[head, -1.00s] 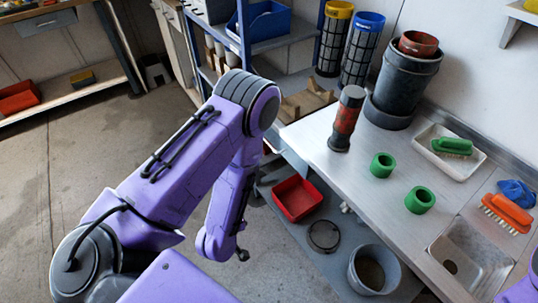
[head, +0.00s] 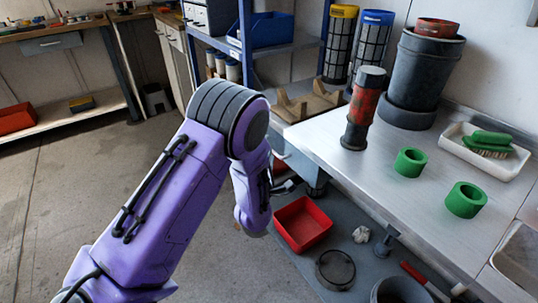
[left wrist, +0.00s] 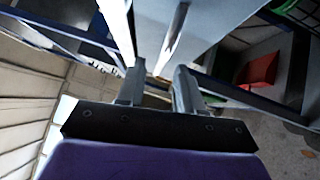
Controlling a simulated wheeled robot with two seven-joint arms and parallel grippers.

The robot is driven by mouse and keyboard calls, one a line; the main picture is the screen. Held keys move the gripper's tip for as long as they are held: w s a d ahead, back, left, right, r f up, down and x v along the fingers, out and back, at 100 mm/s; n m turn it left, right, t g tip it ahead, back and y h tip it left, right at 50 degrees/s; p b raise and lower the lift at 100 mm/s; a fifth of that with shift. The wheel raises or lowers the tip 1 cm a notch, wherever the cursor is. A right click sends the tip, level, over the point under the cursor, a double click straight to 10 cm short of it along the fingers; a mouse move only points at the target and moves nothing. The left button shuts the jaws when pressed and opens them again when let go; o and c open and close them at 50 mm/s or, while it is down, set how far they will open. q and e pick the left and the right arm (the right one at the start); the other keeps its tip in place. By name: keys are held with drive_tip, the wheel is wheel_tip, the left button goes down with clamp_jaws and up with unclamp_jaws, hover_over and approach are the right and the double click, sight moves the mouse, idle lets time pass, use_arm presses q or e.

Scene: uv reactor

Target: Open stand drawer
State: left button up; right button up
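My left gripper (head: 287,187) is mostly hidden behind its own purple arm in the head view, close to the left end of the metal counter (head: 335,145). No handle is clear between the fingers, and contact cannot be made out. My right gripper is out of view.
On the counter stand a red-and-black cylinder (head: 362,110), green rings (head: 411,162) and a white tray (head: 519,162) with a brush. Below are a red bin (head: 302,223) and a dark round lid (head: 335,269). The floor at left is clear.

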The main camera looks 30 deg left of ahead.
use_arm(q)
drive_tip(key=shift+x, duration=0.8)
drive_tip(key=shift+c, duration=0.3)
clamp_jaws()
idle(0.6)
